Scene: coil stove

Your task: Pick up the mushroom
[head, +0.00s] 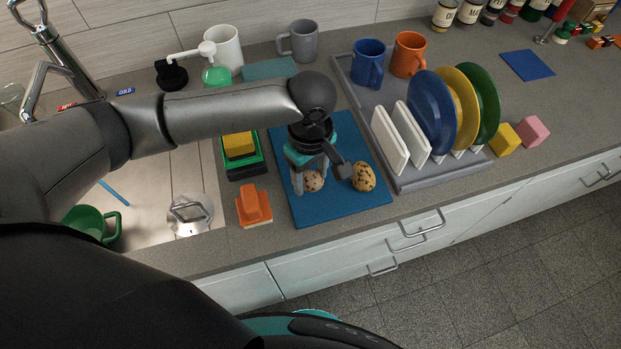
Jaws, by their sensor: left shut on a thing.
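A blue cutting board (345,207) lies on the counter. My left gripper (311,178) points down over it, with its fingers shut on a small, pale, dark-speckled mushroom (314,183). The mushroom is low, at or just above the board, and I cannot tell whether it touches the board. The gripper hides part of it. A larger tan, dark-speckled roundish thing (364,178) lies on the board just to the right, apart from the mushroom. My right gripper is not in view.
A grey dish rack (420,184) with plates and mugs stands right of the board. Left of it are a yellow-and-green sponge holder (243,166), an orange block-like thing (254,204) and the sink. Bare counter (300,236) runs along the front edge.

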